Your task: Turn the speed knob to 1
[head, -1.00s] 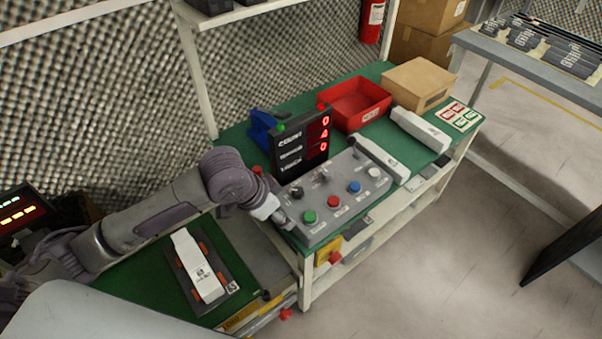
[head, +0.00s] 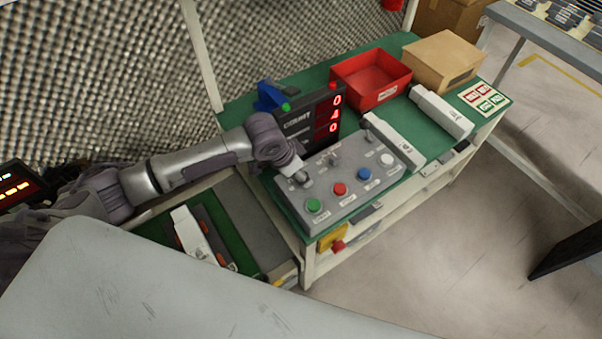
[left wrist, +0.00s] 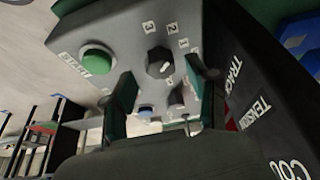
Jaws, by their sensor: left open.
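The grey control box (head: 342,188) stands on the green bench top. The left wrist view shows its panel up close, with a dark round knob (left wrist: 159,62) that has a white mark and printed numbers, including 3 and 2, beside it. My left gripper (head: 301,178) is at the panel's left part, over the knob area, and hides the knob in the head view. In the left wrist view the fingers of the left gripper (left wrist: 158,75) are open, one on each side of the knob. Contact cannot be told. My right gripper is not in view.
Green (head: 313,205), red (head: 340,189), blue (head: 364,174) and white (head: 386,160) buttons are close on the panel. A black display (head: 298,125) with red digits stands behind. A red bin (head: 345,75), cardboard box (head: 440,48) and white parts (head: 440,110) occupy the bench.

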